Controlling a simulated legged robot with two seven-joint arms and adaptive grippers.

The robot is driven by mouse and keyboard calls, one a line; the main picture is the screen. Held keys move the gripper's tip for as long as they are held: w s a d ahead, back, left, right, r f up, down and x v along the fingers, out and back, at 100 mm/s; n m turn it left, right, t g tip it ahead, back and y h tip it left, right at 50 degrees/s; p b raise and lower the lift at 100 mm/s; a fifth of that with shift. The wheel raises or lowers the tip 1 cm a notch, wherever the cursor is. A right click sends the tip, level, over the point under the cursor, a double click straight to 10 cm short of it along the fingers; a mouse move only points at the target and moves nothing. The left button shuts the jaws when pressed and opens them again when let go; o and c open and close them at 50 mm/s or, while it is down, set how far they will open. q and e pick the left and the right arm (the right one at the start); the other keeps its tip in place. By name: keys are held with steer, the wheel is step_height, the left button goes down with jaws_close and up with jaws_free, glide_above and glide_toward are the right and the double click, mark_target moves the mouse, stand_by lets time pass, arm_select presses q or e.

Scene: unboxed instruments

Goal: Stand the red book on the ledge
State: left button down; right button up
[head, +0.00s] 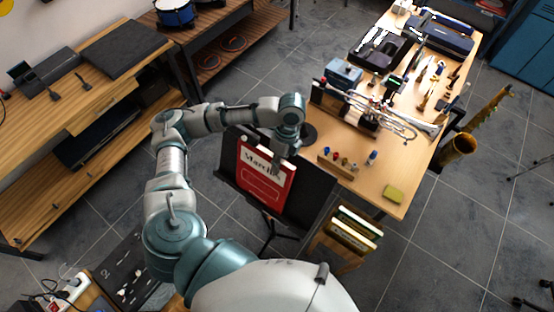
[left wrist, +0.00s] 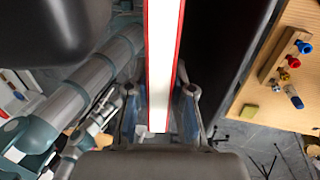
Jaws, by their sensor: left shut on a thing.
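The red book (head: 265,185) has a white title band and is upright, its cover facing my head camera. It is in front of the dark panel of a music stand (head: 317,190). My left gripper (head: 278,165) is shut on the book's upper right part. In the left wrist view the red book (left wrist: 161,60) shows edge-on as a white page block between red covers, between the two fingers of my left gripper (left wrist: 160,118). The stand's ledge is hidden below the book, so I cannot tell whether the book touches it. My right gripper is not in view.
A wooden table (head: 385,185) with instruments and a small rack of colored mouthpieces (head: 335,167) stands just right of the stand. A holder with upright books (head: 350,232) is at lower right. A wooden bench (head: 110,90) stands left. Grey floor lies between.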

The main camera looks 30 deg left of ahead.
arm_select(q)
steer(key=shift+d+f, duration=0.1)
steer(key=shift+d, duration=0.05)
steer(key=shift+s+f, duration=0.1)
steer(key=shift+f, duration=0.2)
steer(key=c, duration=0.9)
jaws_free()
steer(key=shift+a, duration=0.4)
steer(key=shift+d, duration=0.1)
steer(key=v, duration=1.1)
steer(key=shift+r, duration=0.4)
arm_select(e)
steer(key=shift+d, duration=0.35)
